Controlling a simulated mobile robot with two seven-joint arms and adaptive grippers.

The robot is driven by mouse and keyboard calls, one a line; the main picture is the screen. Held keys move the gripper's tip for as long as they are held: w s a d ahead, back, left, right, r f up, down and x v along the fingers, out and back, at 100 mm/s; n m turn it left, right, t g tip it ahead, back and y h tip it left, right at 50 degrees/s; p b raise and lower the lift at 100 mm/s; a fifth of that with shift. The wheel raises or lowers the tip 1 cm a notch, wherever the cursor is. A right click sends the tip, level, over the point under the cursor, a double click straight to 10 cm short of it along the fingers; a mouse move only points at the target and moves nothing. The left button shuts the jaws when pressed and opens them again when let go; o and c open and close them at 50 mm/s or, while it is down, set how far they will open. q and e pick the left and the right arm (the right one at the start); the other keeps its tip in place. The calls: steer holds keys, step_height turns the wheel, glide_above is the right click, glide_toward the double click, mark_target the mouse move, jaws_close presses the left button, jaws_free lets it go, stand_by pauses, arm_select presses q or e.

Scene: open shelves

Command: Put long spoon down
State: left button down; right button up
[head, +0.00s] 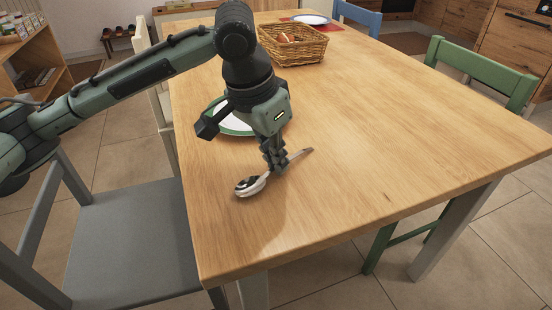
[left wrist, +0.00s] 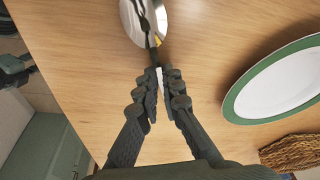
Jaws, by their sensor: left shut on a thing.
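The long spoon (head: 251,186) is silver, with its bowl toward the front left and its handle end toward the right in the head view. It is at or just above the wooden table top; I cannot tell whether it touches. My left gripper (head: 275,166) points down and is shut on the spoon's handle. In the left wrist view the spoon's bowl (left wrist: 146,22) shows at the top, beyond the closed fingers (left wrist: 158,75), which hide part of the handle. My right gripper is in neither view.
A green-rimmed white plate (head: 233,127) sits on the table (head: 370,130) just behind my gripper, partly hidden by it. A wicker basket (head: 292,50) stands farther back. The table's right side is clear. A grey chair (head: 133,240) and a green chair (head: 480,70) flank the table.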

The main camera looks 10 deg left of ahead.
mark_target(263, 178)
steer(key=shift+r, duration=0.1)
arm_select(q)
steer(key=c, duration=1.7)
jaws_free()
steer(key=shift+f, duration=0.1)
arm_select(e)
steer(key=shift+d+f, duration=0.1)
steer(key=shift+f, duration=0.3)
arm_select(q)
steer(key=v, duration=0.3)
steer(key=shift+w, duration=0.1)
steer(key=p+v, duration=0.2)
steer(key=v, duration=0.7)
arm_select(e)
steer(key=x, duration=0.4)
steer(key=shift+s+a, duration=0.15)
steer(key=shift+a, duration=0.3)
